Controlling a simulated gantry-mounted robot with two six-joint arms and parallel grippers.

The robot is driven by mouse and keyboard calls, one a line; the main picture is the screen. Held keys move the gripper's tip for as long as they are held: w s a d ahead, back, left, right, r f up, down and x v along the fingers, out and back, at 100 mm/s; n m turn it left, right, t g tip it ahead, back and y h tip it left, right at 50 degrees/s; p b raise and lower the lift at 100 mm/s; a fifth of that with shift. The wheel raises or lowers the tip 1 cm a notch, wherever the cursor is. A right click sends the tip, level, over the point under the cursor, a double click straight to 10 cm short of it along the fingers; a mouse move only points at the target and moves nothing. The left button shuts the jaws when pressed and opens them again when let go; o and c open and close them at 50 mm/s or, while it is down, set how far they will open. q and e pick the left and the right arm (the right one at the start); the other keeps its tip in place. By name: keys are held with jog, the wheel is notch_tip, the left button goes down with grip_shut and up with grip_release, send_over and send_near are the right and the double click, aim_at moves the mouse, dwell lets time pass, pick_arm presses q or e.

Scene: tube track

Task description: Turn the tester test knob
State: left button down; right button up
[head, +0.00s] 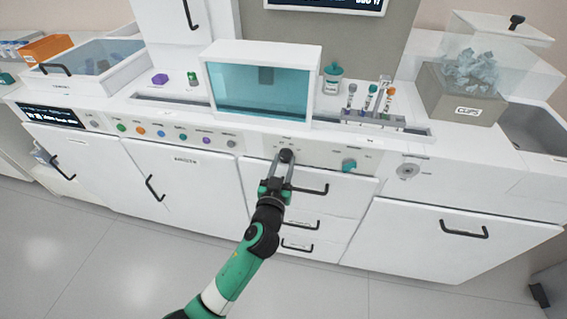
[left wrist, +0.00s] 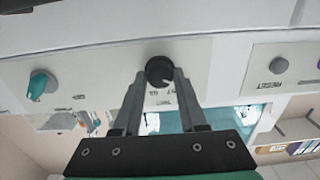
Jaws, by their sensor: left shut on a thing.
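A round black knob (head: 286,155) with a light pointer mark sits on the light panel of the white bench front. In the left wrist view the black knob (left wrist: 160,71) is between my two fingertips, with small print beside it that I cannot read surely. My left gripper (head: 284,162) reaches up to the panel and is shut on this knob. In the left wrist view the gripper's fingers (left wrist: 160,78) lie on either side of it. A teal knob (head: 349,165) is on the same panel to the right, apart from the gripper. My right gripper is out of view.
A row of coloured buttons (head: 182,134) lies left on the panel, ending in a grey RESET button (left wrist: 278,65). Drawers with black handles (head: 311,190) are below. A teal-windowed box (head: 259,88) and a tube rack (head: 372,117) stand above on the bench.

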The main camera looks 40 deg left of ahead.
pick_arm(q)
jog(key=shift+m, duration=0.3)
jog(key=m, duration=0.3)
jog(key=shift+p, duration=0.3)
jog(key=m+p, duration=0.1)
jog(key=m, duration=0.4)
jog(key=shift+r, duration=0.1)
jog(key=m+p, duration=0.1)
jog(key=m, duration=0.3)
jog(key=shift+m+p, duration=0.55)
jog(key=shift+m, duration=1.05)
jog(key=shift+c, duration=2.3)
grip_release()
